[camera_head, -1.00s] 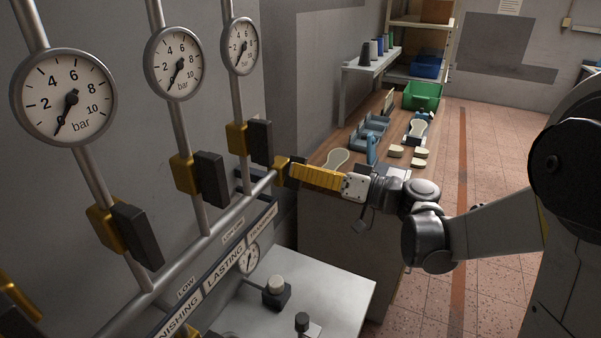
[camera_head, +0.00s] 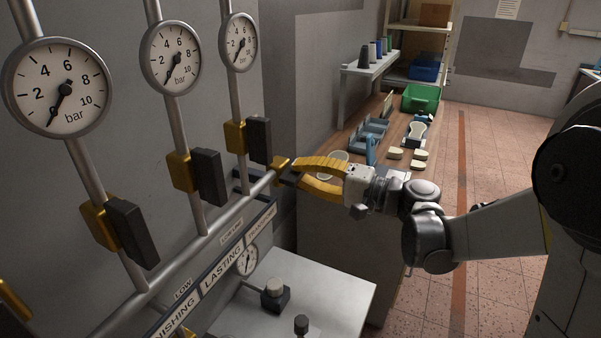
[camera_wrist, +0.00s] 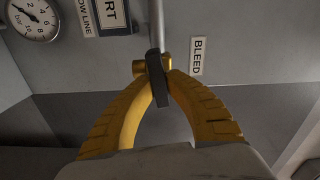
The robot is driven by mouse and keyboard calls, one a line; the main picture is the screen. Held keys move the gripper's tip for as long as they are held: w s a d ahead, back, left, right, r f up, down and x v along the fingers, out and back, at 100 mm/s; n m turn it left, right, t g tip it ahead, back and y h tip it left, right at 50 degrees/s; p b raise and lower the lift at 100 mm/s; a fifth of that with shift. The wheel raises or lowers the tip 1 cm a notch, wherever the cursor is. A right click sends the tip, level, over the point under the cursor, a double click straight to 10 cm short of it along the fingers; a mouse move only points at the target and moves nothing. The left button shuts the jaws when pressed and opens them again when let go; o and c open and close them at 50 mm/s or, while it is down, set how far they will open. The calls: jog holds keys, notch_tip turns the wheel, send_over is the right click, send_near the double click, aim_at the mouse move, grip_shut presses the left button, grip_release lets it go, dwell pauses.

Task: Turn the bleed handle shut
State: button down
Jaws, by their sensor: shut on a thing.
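The bleed handle (camera_wrist: 156,78) is a short dark lever on a yellow valve body (camera_head: 279,164) at the right end of the metal manifold pipe. In the wrist view a BLEED label (camera_wrist: 197,56) is on the panel right of it. My gripper (camera_wrist: 159,80) has its two yellow fingers closed on the lever from both sides. In the wrist view the lever runs nearly up and down, slightly tilted. In the head view my gripper (camera_head: 296,176) reaches the lever from the right, one finger above the other; the fingers partly hide the lever.
Several dark-handled yellow valves, such as one (camera_head: 258,140), stand on the upright pipes left of my gripper. Dial gauges (camera_head: 174,56) are above them. A workbench (camera_head: 375,160) with shoe lasts and a green bin (camera_head: 421,98) lies behind. A grey table (camera_head: 330,290) is below. The floor at right is clear.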

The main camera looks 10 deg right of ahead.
jog(key=shift+m, duration=0.8)
jog(key=c, duration=1.4)
grip_release()
jog(key=v, duration=1.2)
jog(key=shift+a+f, duration=0.1)
